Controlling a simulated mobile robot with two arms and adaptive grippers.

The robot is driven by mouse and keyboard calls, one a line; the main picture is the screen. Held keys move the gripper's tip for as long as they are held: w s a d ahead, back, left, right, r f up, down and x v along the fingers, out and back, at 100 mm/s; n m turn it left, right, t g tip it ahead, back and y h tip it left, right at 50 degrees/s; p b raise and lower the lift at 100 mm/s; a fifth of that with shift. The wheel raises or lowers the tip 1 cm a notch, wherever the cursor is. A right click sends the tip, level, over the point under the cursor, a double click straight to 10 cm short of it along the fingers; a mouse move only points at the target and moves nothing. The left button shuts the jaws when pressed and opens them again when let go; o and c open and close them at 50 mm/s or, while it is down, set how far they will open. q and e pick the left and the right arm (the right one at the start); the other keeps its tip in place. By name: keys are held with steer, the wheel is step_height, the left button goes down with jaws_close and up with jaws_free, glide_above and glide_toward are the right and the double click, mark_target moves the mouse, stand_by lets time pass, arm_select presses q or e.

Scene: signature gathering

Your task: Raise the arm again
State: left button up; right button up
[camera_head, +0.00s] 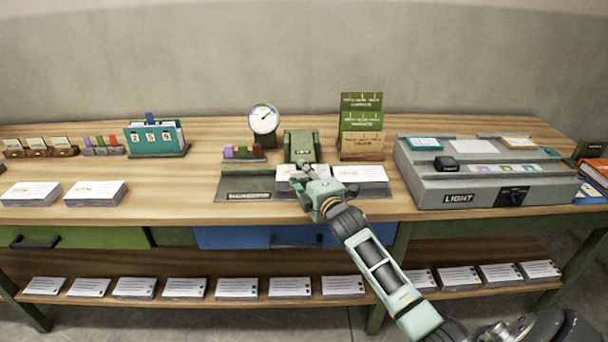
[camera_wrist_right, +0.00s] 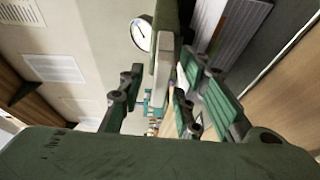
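My right arm reaches in from the lower right in the head view. Its gripper (camera_head: 303,178) is over the grey measuring device (camera_head: 248,186), at the left end of a white card stack (camera_head: 360,175). In the right wrist view, the two fingers of the gripper (camera_wrist_right: 158,92) stand apart. A green part with a pale face (camera_wrist_right: 163,65) shows beyond and between them; I cannot tell whether they touch it. The green upright block (camera_head: 300,145) of the device stands behind the gripper. The gripper hides part of the cards. My left gripper is not in view.
A round gauge (camera_head: 264,119) and a green card holder (camera_head: 361,127) stand behind. A grey light box (camera_head: 485,175) is to the right. Paper stacks (camera_head: 95,193) and a teal calendar (camera_head: 155,138) are left. More stacks line the lower shelf (camera_head: 240,302).

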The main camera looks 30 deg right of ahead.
steer(key=shift+c, duration=0.2)
jaws_close()
steer(key=shift+f, duration=0.1)
